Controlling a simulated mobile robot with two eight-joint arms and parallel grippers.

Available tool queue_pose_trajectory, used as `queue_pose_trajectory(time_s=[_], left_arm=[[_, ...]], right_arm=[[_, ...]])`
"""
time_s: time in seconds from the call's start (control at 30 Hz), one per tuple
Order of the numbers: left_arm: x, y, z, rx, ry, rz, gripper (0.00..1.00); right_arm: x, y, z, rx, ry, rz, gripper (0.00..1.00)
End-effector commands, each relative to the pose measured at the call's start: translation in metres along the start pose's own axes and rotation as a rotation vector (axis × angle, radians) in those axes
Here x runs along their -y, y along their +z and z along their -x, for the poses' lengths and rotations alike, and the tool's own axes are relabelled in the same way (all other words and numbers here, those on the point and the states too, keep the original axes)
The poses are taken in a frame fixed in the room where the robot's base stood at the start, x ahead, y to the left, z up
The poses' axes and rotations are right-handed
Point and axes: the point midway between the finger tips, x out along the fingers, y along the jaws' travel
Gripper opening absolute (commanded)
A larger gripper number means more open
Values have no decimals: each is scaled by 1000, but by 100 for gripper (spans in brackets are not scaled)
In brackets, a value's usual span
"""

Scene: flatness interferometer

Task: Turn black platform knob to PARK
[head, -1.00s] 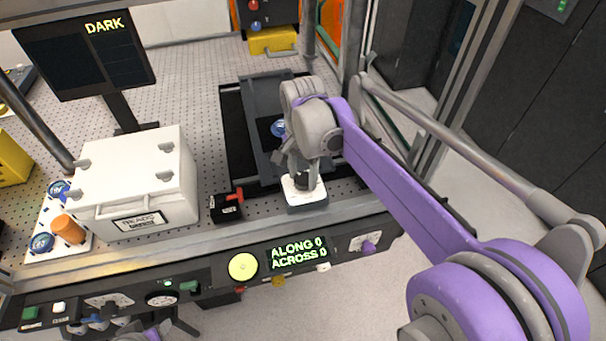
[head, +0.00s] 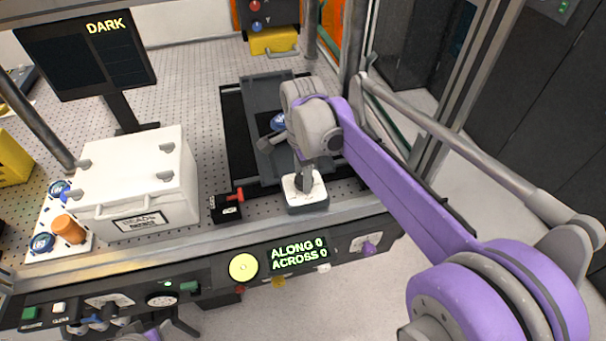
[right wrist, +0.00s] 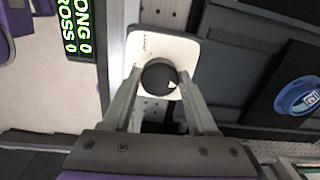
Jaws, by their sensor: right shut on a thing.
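In the right wrist view the pointer is toward the lower right of the cap. My right gripper (right wrist: 160,82) is shut on the knob, one finger on each side. In the head view the white-topped block (head: 307,201) carries the knob, and my right gripper (head: 304,184) comes down on it and mostly hides it. The lettering is too small to read.
The block stands at the bench's front edge, right of a small black box with a red lever (head: 228,207). A white lidded case (head: 135,185) is farther left. The display (head: 298,254) reads ALONG 0, ACROSS 0. A dark platform (head: 262,95) with a blue-topped disc lies behind.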

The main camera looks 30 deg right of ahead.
Motion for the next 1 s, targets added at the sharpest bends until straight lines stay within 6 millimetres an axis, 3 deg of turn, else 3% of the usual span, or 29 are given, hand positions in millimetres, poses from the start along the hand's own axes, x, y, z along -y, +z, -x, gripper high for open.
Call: queue_pose_trajectory(time_s=[0.37,0.4,0.53,0.87,1.0], left_arm=[[0,0,0,0,0,0,50],[0,0,0,0,0,0,50],[0,0,0,0,0,0,50],[0,0,0,0,0,0,50],[0,-2,1,-1,0,0,50]], right_arm=[[0,0,0,0,-1,-3,4],[0,0,0,0,-1,-3,64],[0,0,0,0,-1,-3,88],[0,0,2,0,0,-2,89],[0,0,17,0,-1,-3,89]])
